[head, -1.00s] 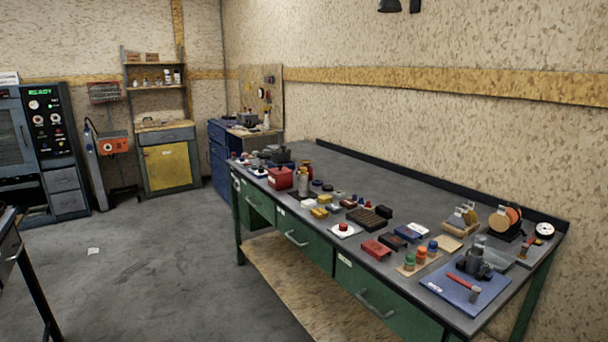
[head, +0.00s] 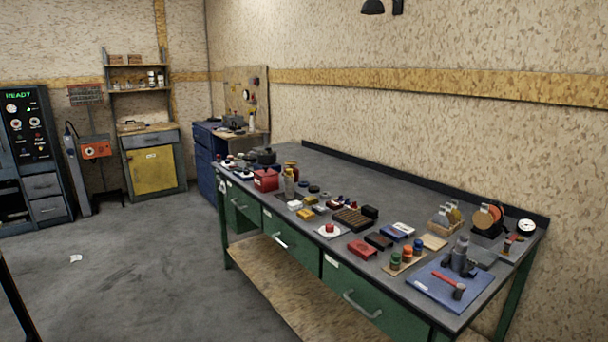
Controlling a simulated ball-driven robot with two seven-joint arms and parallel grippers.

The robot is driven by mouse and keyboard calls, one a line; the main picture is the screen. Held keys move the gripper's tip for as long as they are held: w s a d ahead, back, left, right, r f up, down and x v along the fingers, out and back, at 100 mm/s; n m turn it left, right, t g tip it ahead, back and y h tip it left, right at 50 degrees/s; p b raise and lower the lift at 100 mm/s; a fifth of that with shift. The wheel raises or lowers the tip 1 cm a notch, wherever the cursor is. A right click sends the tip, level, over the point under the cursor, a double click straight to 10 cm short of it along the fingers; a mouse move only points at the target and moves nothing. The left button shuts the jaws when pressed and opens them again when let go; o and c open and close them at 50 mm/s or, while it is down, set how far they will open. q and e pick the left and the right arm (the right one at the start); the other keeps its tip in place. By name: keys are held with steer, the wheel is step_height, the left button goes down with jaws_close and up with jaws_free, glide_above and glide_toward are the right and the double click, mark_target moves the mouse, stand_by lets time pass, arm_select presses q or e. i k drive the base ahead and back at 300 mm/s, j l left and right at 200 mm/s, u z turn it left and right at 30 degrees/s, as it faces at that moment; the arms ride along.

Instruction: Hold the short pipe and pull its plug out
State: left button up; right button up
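A grey upright cylinder (head: 461,252), which may be the short pipe, stands among dark parts on a blue mat (head: 430,281) at the near right end of the bench. I cannot make out a plug at this size. A red-handled tool (head: 447,282) with a grey head lies on the mat in front of it. Another upright tan-grey cylinder (head: 289,184) stands farther along the bench, beside a red box (head: 266,180). Neither of my grippers is in view.
The long workbench (head: 365,179) has green drawers and a clear back half. Open grey floor (head: 150,270) lies to the left.

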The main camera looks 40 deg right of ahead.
mark_target(289, 181)
steer(key=i+z, duration=0.1)
steer(key=z, duration=0.25)
steer(key=i+z, duration=0.15)
steer(key=z, duration=0.2)
steer(key=i+z, duration=0.15)
steer(key=z, duration=0.15)
steer(key=i+j+z, duration=0.35)
steer(key=i, duration=0.3)
steer(key=i+j+z, duration=0.35)
steer(key=i+j, duration=0.2)
steer(key=j, duration=0.2)
